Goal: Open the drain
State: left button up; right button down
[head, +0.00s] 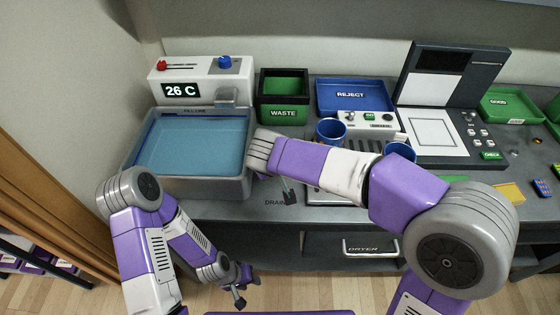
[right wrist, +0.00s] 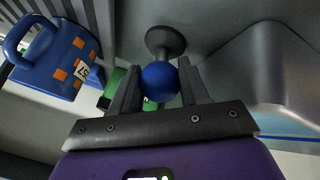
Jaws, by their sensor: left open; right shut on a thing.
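The grey basin (head: 205,187) at the left holds blue water (head: 195,143). The DRAIN label (head: 275,203) is on the counter right of the basin. In the right wrist view a blue ball knob (right wrist: 160,84) on a round dark base (right wrist: 165,40) sits between the fingers of my right gripper (right wrist: 158,70), which is shut on it. The basin wall (right wrist: 265,75) is beside it. In the head view my right arm hides the knob and most of that gripper. My left gripper (head: 245,289) is open and empty, low in front of the counter.
A display unit (head: 202,67) reading 26 C stands behind the basin. The WASTE bin (head: 283,113), REJECT tray (head: 350,97) and blue mugs (head: 330,130) are on the counter. A blue mug with orange squares (right wrist: 62,62) is near in the right wrist view.

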jog(key=shift+s+a+f, duration=0.2)
jog(key=shift+f, duration=0.05)
jog(key=c, duration=1)
grip_release()
jog(key=o, duration=0.4)
jog(key=shift+w+a, duration=0.1)
jog(key=shift+r, duration=0.1)
jog(key=shift+r, duration=0.35)
jog(key=p+v, duration=0.2)
jog(key=v, duration=0.5)
jog(key=shift+f, duration=0.1)
